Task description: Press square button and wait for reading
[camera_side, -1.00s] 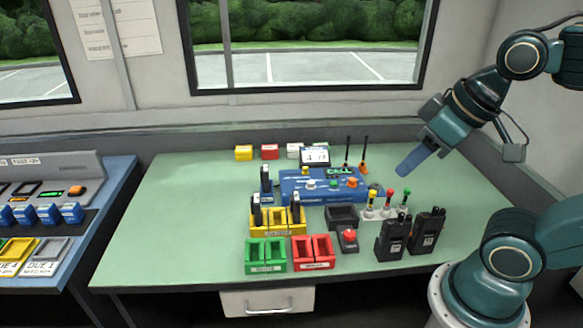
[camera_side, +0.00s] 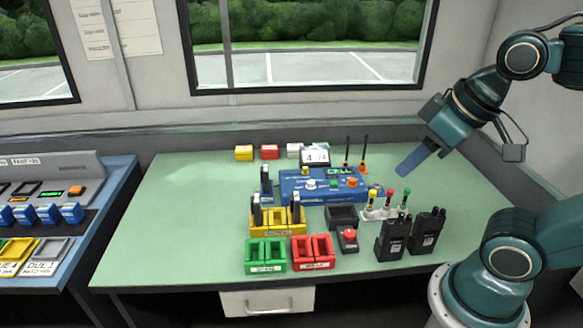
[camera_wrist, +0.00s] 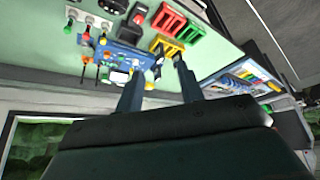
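A blue device (camera_side: 315,198) sits on the green table in the side view. I cannot tell which control is the square button, and the display text is too small to read surely. The device also shows in the wrist view (camera_wrist: 127,60), partly hidden by a finger. My gripper (camera_side: 402,174) hangs above the table, right of the device and apart from it. In the wrist view its fingers (camera_wrist: 159,68) are apart, with nothing held.
Yellow (camera_side: 270,229), green (camera_side: 265,256) and red (camera_side: 313,253) bins stand in front of the device. The table's left side is clear.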

